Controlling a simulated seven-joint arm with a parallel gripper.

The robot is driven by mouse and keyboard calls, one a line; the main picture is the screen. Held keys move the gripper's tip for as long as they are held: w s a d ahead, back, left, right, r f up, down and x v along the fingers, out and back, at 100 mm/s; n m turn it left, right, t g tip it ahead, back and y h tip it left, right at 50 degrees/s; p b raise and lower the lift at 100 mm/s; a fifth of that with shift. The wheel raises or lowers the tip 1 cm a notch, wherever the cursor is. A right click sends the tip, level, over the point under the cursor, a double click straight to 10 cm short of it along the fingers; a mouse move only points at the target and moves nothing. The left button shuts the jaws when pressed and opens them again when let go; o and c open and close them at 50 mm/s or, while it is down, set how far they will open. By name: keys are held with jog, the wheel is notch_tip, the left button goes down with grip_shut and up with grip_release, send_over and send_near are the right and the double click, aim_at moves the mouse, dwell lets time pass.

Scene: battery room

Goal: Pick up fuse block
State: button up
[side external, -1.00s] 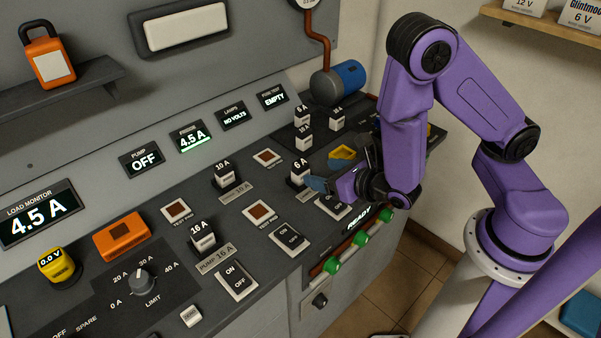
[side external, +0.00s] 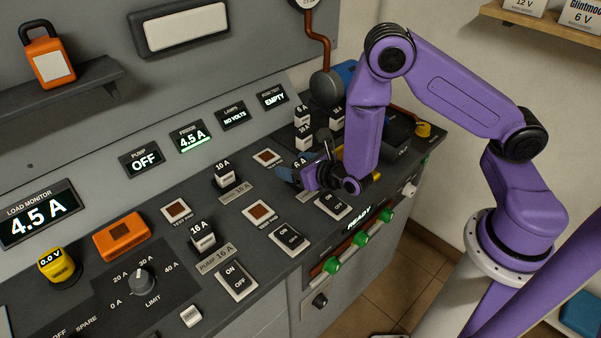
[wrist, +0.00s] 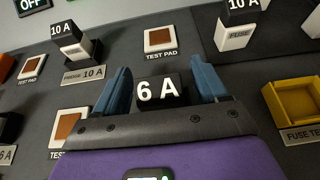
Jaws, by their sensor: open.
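A fuse block marked 6 A (wrist: 158,91), with a black top, sits between the two blue fingers of my gripper (wrist: 164,72) in the wrist view. The fingers are open, one on each side of it, with visible gaps. Its lower part is hidden behind my gripper body. In the side external view my gripper (side external: 287,176) is low over the panel at this block, and only part of its 6 A top (side external: 300,162) shows.
A 10 A fridge fuse block (side external: 224,176) and a 16 A pump block (side external: 203,238) stand to the left. Several more blocks (side external: 303,140) stand behind my gripper. A yellow fuse tester tray (wrist: 292,100) is at the right. A rocker switch (side external: 332,205) lies in front.

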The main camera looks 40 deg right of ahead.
jog(key=c, duration=1.1)
